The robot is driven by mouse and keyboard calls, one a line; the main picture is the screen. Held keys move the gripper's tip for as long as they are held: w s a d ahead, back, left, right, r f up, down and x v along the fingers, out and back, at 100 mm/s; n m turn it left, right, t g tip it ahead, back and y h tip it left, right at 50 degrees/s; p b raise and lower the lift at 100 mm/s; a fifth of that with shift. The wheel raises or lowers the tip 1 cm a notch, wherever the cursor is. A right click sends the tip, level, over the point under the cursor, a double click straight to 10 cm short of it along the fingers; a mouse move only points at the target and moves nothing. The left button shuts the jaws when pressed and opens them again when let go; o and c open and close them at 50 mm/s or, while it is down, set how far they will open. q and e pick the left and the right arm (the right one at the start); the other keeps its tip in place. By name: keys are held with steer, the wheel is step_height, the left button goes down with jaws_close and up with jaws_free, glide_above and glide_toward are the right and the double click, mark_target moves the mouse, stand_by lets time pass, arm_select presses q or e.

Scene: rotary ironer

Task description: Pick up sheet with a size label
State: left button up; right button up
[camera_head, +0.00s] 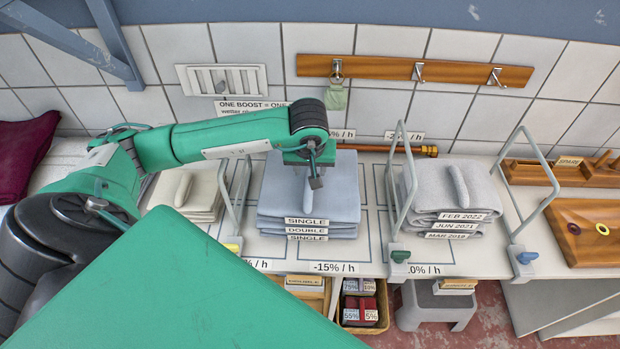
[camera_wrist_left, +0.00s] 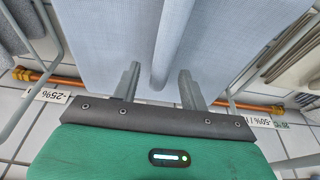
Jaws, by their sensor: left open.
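A stack of blue-grey folded sheets (camera_head: 336,200) lies on the shelf in the middle of the head view. Its front labels read SINGLE, DOUBLE and SINGLE from top to bottom. My left gripper (camera_head: 316,182) is over the top of this stack. In the left wrist view the gripper's two fingers (camera_wrist_left: 159,72) are apart and empty, with a raised fold (camera_wrist_left: 172,45) of the top sheet (camera_wrist_left: 110,35) between or just beyond them. I cannot tell whether the fingers touch the cloth. My right gripper is not in view.
A grey stack (camera_head: 446,205) with date labels stands to the right, a cream stack (camera_head: 192,190) to the left. Grey wire dividers (camera_head: 403,190) rise between the bays. A copper pipe (camera_head: 400,149) runs along the back wall. A hook rail (camera_head: 450,72) hangs above.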

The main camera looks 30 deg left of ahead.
arm_select(q)
jaws_close()
stand_by(1.5)
